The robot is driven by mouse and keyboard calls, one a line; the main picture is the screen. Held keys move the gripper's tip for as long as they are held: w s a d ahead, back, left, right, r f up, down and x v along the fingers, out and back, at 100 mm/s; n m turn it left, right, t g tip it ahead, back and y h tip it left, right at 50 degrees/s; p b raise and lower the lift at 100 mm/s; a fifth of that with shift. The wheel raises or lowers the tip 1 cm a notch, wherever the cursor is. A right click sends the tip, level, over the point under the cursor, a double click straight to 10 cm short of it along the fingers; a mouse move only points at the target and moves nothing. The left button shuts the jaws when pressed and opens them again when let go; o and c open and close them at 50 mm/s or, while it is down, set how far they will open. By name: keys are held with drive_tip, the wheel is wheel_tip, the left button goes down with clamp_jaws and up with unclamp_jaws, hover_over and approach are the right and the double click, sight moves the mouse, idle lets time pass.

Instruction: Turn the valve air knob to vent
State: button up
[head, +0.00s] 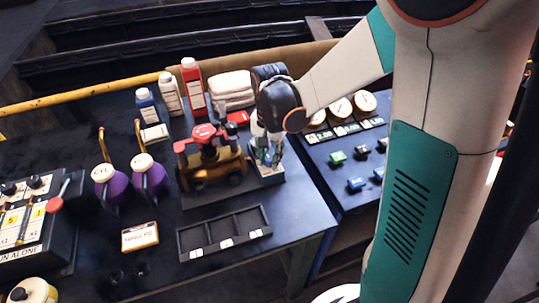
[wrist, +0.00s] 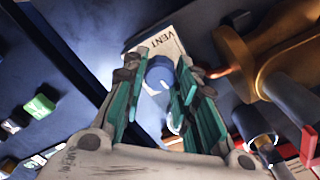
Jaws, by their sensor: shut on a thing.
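The blue valve air knob (wrist: 160,73) shows between my gripper's fingertips in the wrist view. A pale label plate (wrist: 168,45) reading "VENT" lies just beyond it. My gripper (wrist: 163,80) points down at the knob and is shut on it, with a teal finger on either side. In the head view my gripper (head: 268,152) is at the right end of the brass valve (head: 215,172) with red handles, above a small base block (head: 268,178). The knob is mostly hidden there by the fingers. I cannot tell which way the knob points.
A dark compartment tray (head: 224,232) lies in front of the valve. Purple jugs (head: 150,180) stand to its left. Bottles (head: 192,85) and folded white cloths (head: 232,90) are behind. Gauges (head: 340,108) and small coloured blocks (head: 356,184) sit on the right-hand bench.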

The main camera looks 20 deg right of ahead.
sight(270, 158)
drive_tip(key=n, duration=1)
drive_tip(key=shift+n, duration=0.3)
idle(0.4)
drive_tip(key=o, duration=1.1)
drive_tip(key=shift+r, duration=0.1)
wheel_tip(270, 158, up, 12)
drive_tip(key=shift+f, duration=0.1)
